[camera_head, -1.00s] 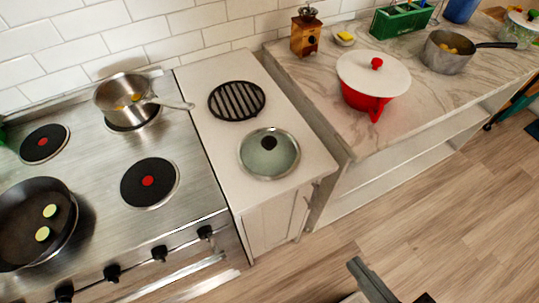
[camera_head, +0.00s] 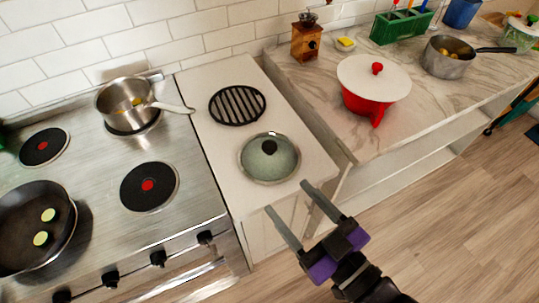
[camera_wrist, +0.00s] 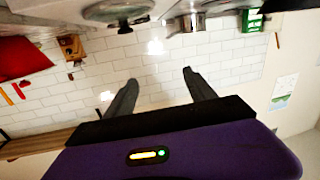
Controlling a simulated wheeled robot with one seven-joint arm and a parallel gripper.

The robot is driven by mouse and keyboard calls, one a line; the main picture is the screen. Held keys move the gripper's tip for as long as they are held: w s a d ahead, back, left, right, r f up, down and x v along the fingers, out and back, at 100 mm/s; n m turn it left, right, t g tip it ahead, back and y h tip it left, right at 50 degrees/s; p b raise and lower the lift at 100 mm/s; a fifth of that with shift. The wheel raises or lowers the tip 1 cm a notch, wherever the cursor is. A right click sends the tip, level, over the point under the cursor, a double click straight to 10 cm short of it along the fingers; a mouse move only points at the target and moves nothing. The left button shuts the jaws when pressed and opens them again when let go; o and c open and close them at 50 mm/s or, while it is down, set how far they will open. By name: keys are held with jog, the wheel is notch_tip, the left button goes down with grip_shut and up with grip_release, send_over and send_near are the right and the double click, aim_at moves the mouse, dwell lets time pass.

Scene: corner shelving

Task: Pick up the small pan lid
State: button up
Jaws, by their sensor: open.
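The small pan lid (camera_head: 283,163) is round glass with a metal rim and a dark knob. It lies on the narrow white counter to the right of the stove. In the wrist view a round glass lid, seemingly the same one, shows at the top edge (camera_wrist: 118,11), partly cut off. My gripper (camera_head: 286,196) is open and empty. In the head view its fingertips appear just below and to the right of the lid, apart from it. The wrist view also shows the two spread fingers (camera_wrist: 160,76) with nothing between them.
A black round trivet (camera_head: 237,105) lies behind the lid. A steel saucepan (camera_head: 122,97) on the stove points its handle toward the counter. A frying pan (camera_head: 30,228) is far left.

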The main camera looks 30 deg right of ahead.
aim_at(272, 151)
jog(key=w+m+g+h, duration=0.1)
jog(key=w, duration=0.3)
jog(key=w+d+f+m+g+h, duration=0.1)
jog(key=w, duration=0.4)
jog(key=w+m+g+h, duration=0.1)
jog(key=w+h, duration=0.1)
jog(key=w, duration=0.3)
jog(key=shift+d+f+m, duration=0.3)
jog(key=d+f+g, duration=0.1)
jog(key=s+d+f+m+g+h, duration=0.1)
jog(key=f, duration=0.1)
jog(key=shift+s+f, duration=0.1)
jog(key=shift+s, duration=0.1)
jog(key=shift+p+x, duration=0.7)
jog(key=shift+x, duration=3.1)
grip_shut()
